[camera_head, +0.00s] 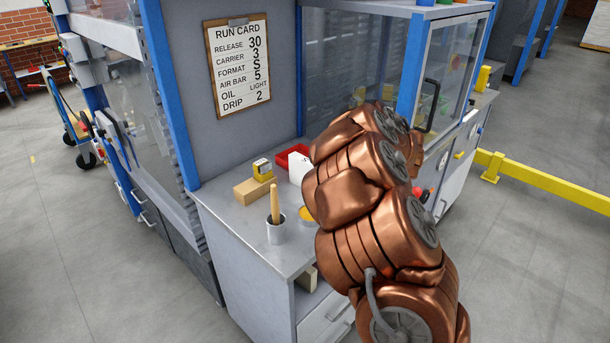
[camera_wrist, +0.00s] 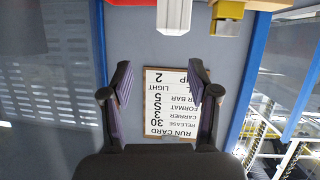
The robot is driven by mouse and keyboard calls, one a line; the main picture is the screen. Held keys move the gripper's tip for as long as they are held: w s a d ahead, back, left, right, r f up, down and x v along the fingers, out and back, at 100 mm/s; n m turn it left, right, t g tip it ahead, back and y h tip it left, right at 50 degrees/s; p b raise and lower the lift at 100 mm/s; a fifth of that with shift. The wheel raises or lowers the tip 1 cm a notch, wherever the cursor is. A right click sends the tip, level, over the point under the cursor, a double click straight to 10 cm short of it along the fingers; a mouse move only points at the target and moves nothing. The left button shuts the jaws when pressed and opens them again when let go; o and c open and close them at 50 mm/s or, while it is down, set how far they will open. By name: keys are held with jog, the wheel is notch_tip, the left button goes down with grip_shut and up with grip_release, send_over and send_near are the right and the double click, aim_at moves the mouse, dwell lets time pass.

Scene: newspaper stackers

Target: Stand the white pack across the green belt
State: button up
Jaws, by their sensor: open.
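A white block-like thing (camera_head: 298,167), which may be the white pack, stands on the grey counter beside a red bin, partly hidden by my arm. A white thing (camera_wrist: 171,15) also shows at the top edge of the wrist view, cut off by the frame; I cannot tell if it is the same one. My gripper (camera_wrist: 161,78) is open and empty, its two dark fingers apart in front of the run card. In the head view my arm hides the gripper. I cannot make out a green belt in either view.
The counter (camera_head: 215,200) holds a tan block (camera_head: 254,190), a yellow device (camera_head: 262,169), a cup with a wooden handle (camera_head: 276,230) and the red bin (camera_head: 286,154). The run card (camera_head: 237,65) hangs on the panel behind. A yellow rail (camera_head: 545,184) crosses the floor at right.

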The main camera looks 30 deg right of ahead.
aim_at(307, 160)
jog(key=a+f, duration=0.1)
jog(key=w+f+y, duration=0.1)
jog(key=shift+w+a+f, duration=0.2)
jog(key=shift+a+f, duration=0.1)
jog(key=shift+a, duration=0.1)
jog(key=shift+d+p+x, duration=0.1)
jog(key=shift+p+x, duration=0.5)
jog(key=shift+x, duration=0.75)
jog(key=shift+d+p+x, duration=0.15)
jog(key=shift+p+x, duration=0.4)
jog(key=shift+x, duration=0.8)
jog(key=shift+f, duration=0.15)
grip_shut()
